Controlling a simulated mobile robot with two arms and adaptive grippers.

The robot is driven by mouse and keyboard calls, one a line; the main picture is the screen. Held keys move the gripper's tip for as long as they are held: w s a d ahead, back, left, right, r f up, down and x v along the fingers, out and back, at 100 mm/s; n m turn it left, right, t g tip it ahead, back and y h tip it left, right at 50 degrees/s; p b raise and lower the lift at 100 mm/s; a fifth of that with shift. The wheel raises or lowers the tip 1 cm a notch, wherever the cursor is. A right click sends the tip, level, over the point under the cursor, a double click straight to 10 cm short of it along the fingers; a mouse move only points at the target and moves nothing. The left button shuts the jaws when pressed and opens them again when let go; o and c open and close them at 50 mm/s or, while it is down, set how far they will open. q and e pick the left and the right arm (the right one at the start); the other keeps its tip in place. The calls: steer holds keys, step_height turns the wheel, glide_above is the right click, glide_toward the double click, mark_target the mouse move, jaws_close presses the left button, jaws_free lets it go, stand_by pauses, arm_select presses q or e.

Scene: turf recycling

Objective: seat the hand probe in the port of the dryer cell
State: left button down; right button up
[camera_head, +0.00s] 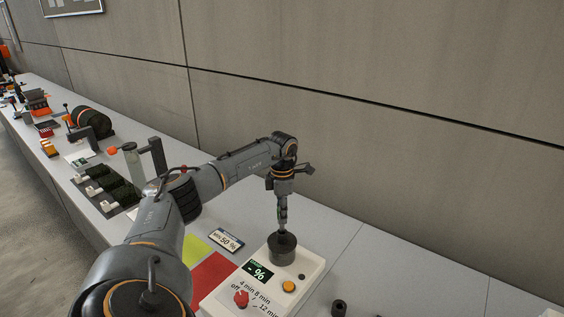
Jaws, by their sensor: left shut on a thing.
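The dryer cell (219,296) is a white box with a dark display reading "- %", a red knob, an orange button and printed minute marks. A dark round cylinder (283,249) stands on its back part. My left gripper (283,221) points straight down over this cylinder and is shut on a slim dark piece, which looks like the hand probe. The piece's lower end meets or overlaps the cylinder's top; I cannot tell how deep it sits. A small dark round spot (301,276) shows on the box beside the cylinder. My right gripper is out of view.
A "MIN 50 %" sign (227,240) and yellow and red patches (214,273) lie left of the cell. A small dark cylinder (338,307) stands to its right. Trays of dark green pieces (112,188) and other gear line the bench leftward. A wall rises behind.

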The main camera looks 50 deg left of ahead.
arm_select(q)
steer(key=shift+f+b, duration=0.9)
steer(key=shift+f, duration=0.6)
steer(key=c, duration=1)
jaws_free()
steer(key=shift+r, duration=0.15)
step_height(320, 180, up, 12)
steer(key=shift+f, duration=0.1)
